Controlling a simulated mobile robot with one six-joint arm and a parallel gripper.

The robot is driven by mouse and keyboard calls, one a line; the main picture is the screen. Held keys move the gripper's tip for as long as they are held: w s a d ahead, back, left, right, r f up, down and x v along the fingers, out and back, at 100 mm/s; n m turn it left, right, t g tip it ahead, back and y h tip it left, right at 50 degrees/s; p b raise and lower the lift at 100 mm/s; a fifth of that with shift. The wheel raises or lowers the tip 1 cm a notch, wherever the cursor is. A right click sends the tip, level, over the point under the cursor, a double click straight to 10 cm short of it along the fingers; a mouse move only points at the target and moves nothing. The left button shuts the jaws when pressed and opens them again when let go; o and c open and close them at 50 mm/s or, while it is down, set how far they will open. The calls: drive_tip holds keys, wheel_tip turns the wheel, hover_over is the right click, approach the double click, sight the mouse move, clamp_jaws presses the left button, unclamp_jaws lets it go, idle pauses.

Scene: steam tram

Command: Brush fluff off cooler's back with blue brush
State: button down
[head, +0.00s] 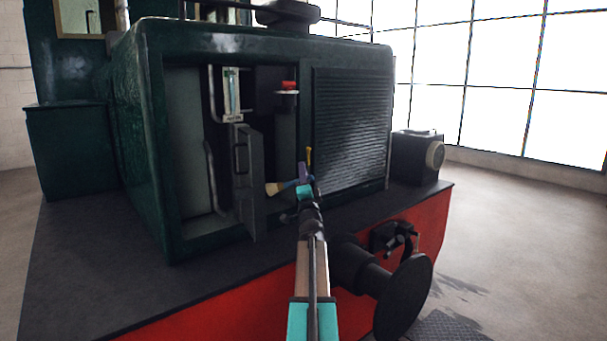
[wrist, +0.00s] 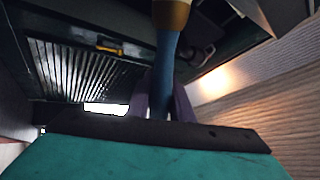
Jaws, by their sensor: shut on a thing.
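My gripper (head: 304,178) is in front of the green housing, between the open compartment and the louvred panel (head: 350,128). Its purple fingers are shut on the blue brush, whose tan end (head: 274,188) points left towards the compartment. In the wrist view the blue handle (wrist: 168,60) stands between the fingers (wrist: 168,105), with a brown collar at the top; the bristles are out of frame. A ribbed metal surface (wrist: 75,75) shows at the left there; I cannot tell whether it is the cooler's back. I cannot make out any fluff.
A grey door (head: 247,180) stands open at the compartment, close left of the brush. Inside are a gauge glass (head: 231,92) and a red-topped part (head: 289,86). A yellow piece (head: 308,156) is just above my gripper. A black buffer (head: 404,296) juts out below right.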

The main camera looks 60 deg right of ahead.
wheel_tip(320, 180, down, 2)
drive_tip(key=shift+f+b, duration=0.1)
drive_tip(key=shift+b, duration=0.5)
drive_tip(key=shift+w, duration=0.2)
drive_tip(key=shift+w+d+b, duration=0.25)
drive_tip(key=shift+w+d, duration=0.05)
drive_tip(key=shift+w, duration=0.3)
drive_tip(key=shift+w+d+b, duration=0.25)
drive_tip(key=shift+w+d, duration=0.05)
drive_tip(key=shift+w, duration=0.3)
drive_tip(key=shift+w+d+b, duration=0.25)
drive_tip(key=shift+w+d, duration=0.15)
drive_tip(key=shift+w, duration=0.25)
drive_tip(key=shift+w+d+b, duration=0.2)
drive_tip(key=shift+w+d, duration=0.2)
drive_tip(key=shift+w, duration=0.2)
drive_tip(key=shift+w+d+b, duration=0.2)
drive_tip(key=shift+w+d, duration=0.2)
drive_tip(key=shift+w, duration=0.25)
drive_tip(key=shift+w+d+b, duration=0.2)
drive_tip(key=shift+w+d, duration=0.2)
drive_tip(key=shift+w, duration=0.2)
drive_tip(key=shift+f, duration=0.1)
